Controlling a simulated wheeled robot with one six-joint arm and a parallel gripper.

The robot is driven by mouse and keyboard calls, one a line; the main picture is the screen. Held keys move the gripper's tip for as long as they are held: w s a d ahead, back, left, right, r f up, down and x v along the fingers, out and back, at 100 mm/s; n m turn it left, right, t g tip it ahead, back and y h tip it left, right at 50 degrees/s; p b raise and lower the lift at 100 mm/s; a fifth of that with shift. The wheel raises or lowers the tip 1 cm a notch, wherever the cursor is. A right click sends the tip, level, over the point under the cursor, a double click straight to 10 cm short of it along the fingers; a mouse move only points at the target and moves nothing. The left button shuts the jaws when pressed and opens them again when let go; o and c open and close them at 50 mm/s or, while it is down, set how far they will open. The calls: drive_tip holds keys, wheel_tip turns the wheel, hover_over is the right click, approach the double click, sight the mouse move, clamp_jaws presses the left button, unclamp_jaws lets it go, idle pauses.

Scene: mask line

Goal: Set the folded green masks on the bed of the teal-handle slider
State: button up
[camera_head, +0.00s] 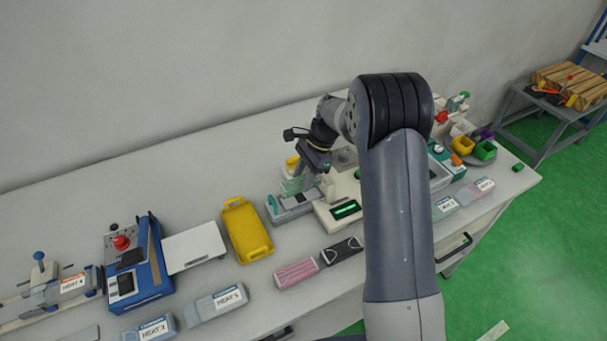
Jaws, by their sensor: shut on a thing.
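The teal-handle slider (291,209) is a grey device on the table in the middle of the view. Its teal handle (272,203) stands at its left end. My gripper (307,174) is pointed down just above and behind this slider. It is shut on the folded green masks (291,184), a pale green layered stack. The stack is over or just behind the slider's bed; I cannot tell whether it touches the bed. My wrist partly hides the grip, and the fingertips are small and unclear.
A white device with a green-lit display (345,209) stands close right of the slider. A yellow tray (247,229) lies to the left. Pink (296,273) and black (342,250) packs lie in front. A blue machine (136,267) stands farther left. My arm hides part of the table's right side.

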sight(303, 197)
drive_tip(key=shift+f+b, duration=1.3)
drive_tip(key=shift+f, duration=1.1)
drive_tip(key=shift+f, duration=0.15)
drive_tip(key=o, duration=1)
drive_tip(key=shift+r+p, duration=0.8)
drive_tip(key=shift+r, duration=0.25)
drive_tip(key=shift+r, duration=0.1)
drive_tip(key=shift+r+p, duration=2.15)
drive_tip(key=shift+r, duration=0.75)
